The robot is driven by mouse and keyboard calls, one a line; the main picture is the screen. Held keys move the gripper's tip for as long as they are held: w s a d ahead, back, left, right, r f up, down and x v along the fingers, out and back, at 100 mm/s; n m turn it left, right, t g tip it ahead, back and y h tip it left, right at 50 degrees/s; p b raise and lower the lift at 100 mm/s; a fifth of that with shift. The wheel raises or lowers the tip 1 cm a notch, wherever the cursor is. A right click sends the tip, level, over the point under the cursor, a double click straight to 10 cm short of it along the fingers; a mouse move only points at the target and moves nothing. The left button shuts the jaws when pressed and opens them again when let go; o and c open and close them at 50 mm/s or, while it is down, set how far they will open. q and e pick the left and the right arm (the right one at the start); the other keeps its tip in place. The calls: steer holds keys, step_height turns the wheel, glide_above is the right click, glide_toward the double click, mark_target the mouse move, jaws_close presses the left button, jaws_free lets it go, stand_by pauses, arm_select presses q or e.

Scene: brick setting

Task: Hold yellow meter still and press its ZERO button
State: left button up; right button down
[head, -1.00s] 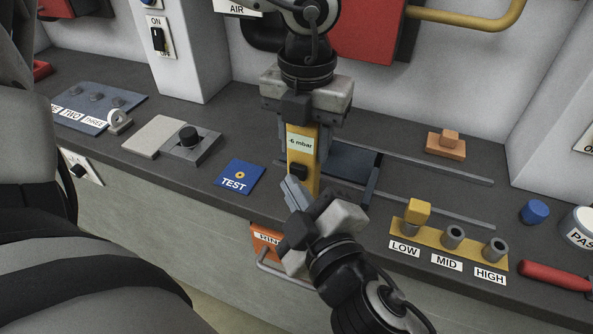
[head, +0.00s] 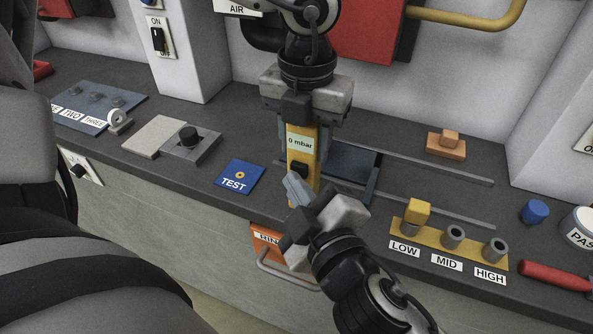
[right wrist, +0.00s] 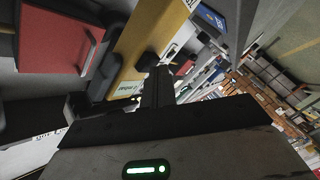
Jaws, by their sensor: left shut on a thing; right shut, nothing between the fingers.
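The yellow meter (head: 302,182) stands upright on the bench, and its display (head: 300,143) reads 0 mbar. My left gripper (head: 301,122) is shut on the meter's upper part from above. A black button (head: 299,169) sits on the meter's front below the display; no ZERO lettering is readable. My right gripper (head: 293,186) is shut and empty, with its fingertips just in front of the meter, close below the button. In the right wrist view the yellow meter (right wrist: 150,30) and black button (right wrist: 146,61) are near my fingertips (right wrist: 160,75); I cannot tell whether they touch.
A blue TEST plate (head: 239,176) lies left of the meter. A dark blue sliding block (head: 352,165) and rails are right of it. A yellow LOW/MID/HIGH holder (head: 432,241) stands further right. An orange drawer (head: 266,240) is below the bench edge.

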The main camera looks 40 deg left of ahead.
steer(key=shift+s+d, duration=0.25)
steer(key=shift+s, duration=0.55)
steer(key=shift+s+d, duration=0.2)
steer(key=shift+s, duration=0.65)
steer(key=shift+s+d, duration=0.2)
steer(key=shift+s, duration=0.6)
steer(key=shift+s+d, duration=0.2)
steer(key=shift+s, duration=0.65)
arm_select(q)
steer(key=o, duration=1.2)
